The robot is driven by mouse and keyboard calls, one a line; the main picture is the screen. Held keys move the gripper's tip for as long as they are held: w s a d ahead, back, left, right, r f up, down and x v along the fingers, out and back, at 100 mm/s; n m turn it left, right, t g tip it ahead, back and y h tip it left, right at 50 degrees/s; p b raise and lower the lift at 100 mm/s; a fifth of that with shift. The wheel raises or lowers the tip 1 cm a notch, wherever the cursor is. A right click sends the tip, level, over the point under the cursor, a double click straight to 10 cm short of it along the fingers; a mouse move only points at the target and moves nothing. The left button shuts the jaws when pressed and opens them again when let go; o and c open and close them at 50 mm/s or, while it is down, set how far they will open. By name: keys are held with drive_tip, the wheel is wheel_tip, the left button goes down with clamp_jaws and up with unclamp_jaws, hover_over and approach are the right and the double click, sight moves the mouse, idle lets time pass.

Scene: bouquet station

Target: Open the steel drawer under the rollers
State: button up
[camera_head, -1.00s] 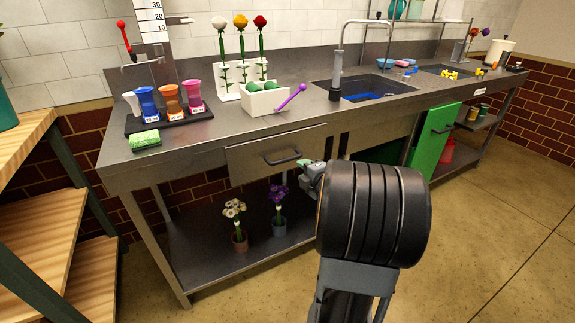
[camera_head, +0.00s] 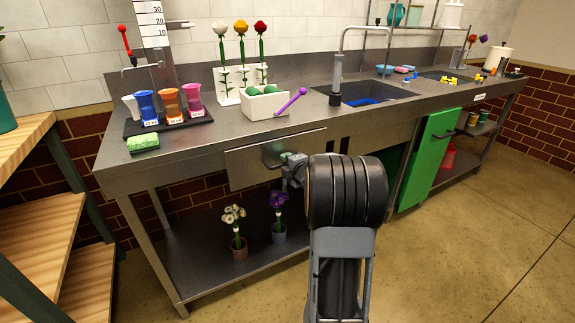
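The steel drawer (camera_head: 246,167) has a flat grey front under the counter's left part and looks shut. Its dark bar handle (camera_head: 268,160) is partly hidden behind my gripper. My gripper (camera_head: 284,161) is at the right part of the handle, in front of the drawer. My thick dark wrist hides most of the gripper, so I cannot tell whether its fingers are open, shut, or touching the handle. I cannot make out any rollers above this drawer; a white box (camera_head: 266,105) with green balls and a purple stick stands on the counter above it.
Colored cups (camera_head: 170,103) and a green sponge (camera_head: 143,143) are on the counter's left. Two potted flowers stand on the lower shelf (camera_head: 200,257). A green door (camera_head: 430,160) stands to the right. A wooden shelf (camera_head: 45,222) is at far left. The floor at right is clear.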

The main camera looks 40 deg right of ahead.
clamp_jaws()
idle(0.5)
